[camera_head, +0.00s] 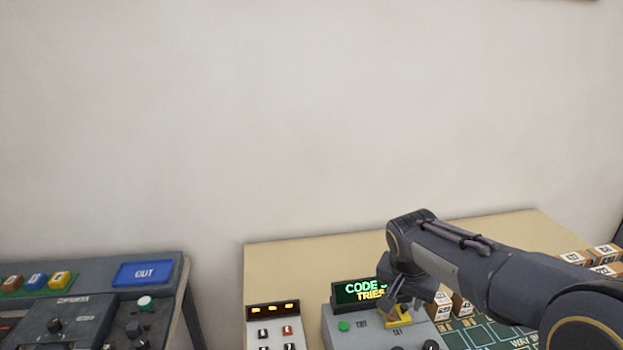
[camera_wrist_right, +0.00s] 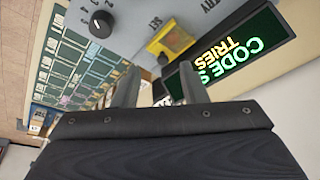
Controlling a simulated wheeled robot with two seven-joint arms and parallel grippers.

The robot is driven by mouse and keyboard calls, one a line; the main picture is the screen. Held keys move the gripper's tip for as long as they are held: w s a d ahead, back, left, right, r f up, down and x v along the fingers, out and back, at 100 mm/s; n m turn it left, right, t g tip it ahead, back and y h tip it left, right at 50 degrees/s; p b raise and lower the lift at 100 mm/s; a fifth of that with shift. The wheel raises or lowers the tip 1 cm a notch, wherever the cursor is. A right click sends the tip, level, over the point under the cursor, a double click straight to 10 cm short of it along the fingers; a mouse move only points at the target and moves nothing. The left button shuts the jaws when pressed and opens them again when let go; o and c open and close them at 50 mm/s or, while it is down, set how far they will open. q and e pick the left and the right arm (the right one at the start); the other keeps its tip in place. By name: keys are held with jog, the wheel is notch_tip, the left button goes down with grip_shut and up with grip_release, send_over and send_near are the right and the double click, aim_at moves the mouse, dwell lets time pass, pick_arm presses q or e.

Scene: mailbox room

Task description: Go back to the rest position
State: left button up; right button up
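My right arm reaches in from the right in the head view, and its gripper (camera_head: 402,305) is over a grey control box (camera_head: 333,333). In the right wrist view the two fingers of this gripper (camera_wrist_right: 160,84) stand apart with nothing between them. A yellow square button (camera_head: 398,320) lies just below the fingers; it also shows in the wrist view (camera_wrist_right: 172,40). I cannot tell from these views whether the fingers touch it. The box's display (camera_head: 352,292) reads "CODE" and "TRIES" and is partly covered by the gripper. My left gripper is not in view.
The box stands on a beige table (camera_head: 300,262) against a bare wall. A small keypad unit (camera_head: 273,318) is at its left. Several labelled blocks (camera_head: 603,252) and a green board (camera_head: 478,334) are at the right. A separate dark console (camera_head: 95,315) stands at the far left.

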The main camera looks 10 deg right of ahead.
jog(key=s+a+n+t+y, duration=0.1)
jog(key=s+n+y, duration=0.2)
jog(key=s, duration=0.9)
jog(key=s+a+f+n+t+y, duration=0.1)
jog(key=s+a+n+y, duration=0.1)
jog(key=s, duration=1)
jog(key=shift+s+a+n+y, duration=0.2)
jog(key=shift+s+n+y, duration=0.15)
jog(key=shift+n+y, duration=0.2)
jog(key=shift+t, duration=0.3)
